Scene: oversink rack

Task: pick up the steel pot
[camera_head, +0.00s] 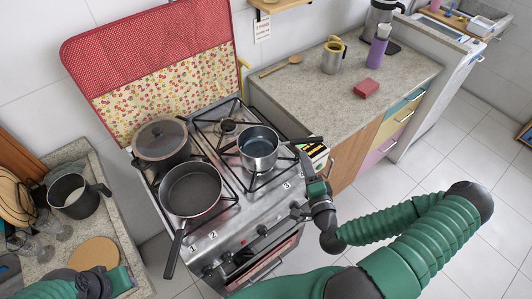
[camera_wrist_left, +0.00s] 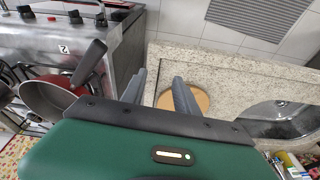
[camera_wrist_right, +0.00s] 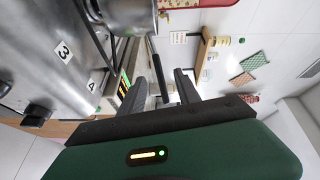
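The steel pot (camera_head: 259,150) stands on the right front part of the stove, its dark handle (camera_head: 303,140) pointing right. The pot's shiny side also shows at the top of the right wrist view (camera_wrist_right: 130,14). My right gripper (camera_head: 308,163) is beside the stove's right edge, close to the handle. In the right wrist view its two fingers (camera_wrist_right: 162,88) are apart, and the dark handle shows between them; contact is not visible. My left gripper (camera_head: 122,276) is at the lower left, near the round wooden board. In the left wrist view its fingers (camera_wrist_left: 160,90) are apart and empty.
A dark frying pan (camera_head: 190,190) and a lidded pot (camera_head: 162,142) share the stove (camera_head: 228,232). A grey counter (camera_head: 350,95) lies right of the stove. A dark pot (camera_head: 75,196), glasses and a round board (camera_head: 95,253) occupy the left counter.

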